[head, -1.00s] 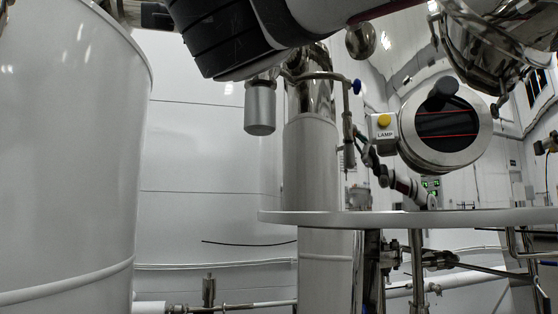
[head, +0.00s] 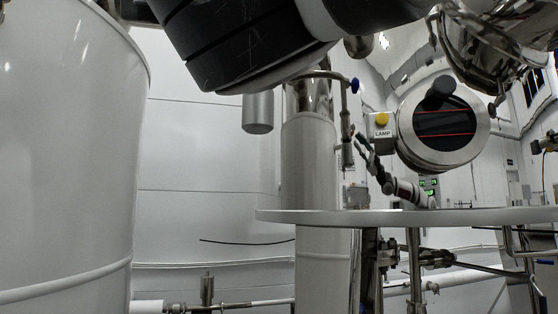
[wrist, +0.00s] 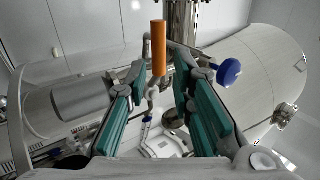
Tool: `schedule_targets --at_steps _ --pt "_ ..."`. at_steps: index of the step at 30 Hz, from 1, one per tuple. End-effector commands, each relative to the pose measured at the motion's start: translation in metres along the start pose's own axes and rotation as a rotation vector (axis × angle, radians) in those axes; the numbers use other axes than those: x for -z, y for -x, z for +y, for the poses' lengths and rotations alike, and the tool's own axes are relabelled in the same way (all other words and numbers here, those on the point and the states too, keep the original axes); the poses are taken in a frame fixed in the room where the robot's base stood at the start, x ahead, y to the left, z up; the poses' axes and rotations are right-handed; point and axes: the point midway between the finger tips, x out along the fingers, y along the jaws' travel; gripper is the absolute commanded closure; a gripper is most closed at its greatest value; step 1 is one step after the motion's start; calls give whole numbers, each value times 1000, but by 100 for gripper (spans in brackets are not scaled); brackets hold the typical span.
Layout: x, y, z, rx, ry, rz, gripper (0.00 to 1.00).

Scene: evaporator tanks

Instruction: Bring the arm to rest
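My gripper (wrist: 159,92) shows in the wrist view with its two teal-padded fingers spread apart, and nothing is held between them. An orange cylinder, like a handle (wrist: 159,47), stands upright in the picture just past the fingertips; I cannot tell how far beyond them it is. In the head view my black and white arm link crosses the top of the picture.
A large white tank (head: 65,150) fills the left. A white vertical pipe (head: 309,165) stands behind a round white tabletop edge (head: 400,216). A round sight glass (head: 442,125) with a yellow-button lamp box (head: 381,124) is at right. A blue knob (wrist: 229,71) is near my right finger.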

Motion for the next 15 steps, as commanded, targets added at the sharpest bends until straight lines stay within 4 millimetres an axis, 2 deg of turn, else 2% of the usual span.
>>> schedule_targets --at_steps 1,6,15 --pt "-2 9 0 0 1 -3 78" --pt "-5 22 0 0 -1 -10 78" --pt "-6 24 0 -1 -3 -12 78"
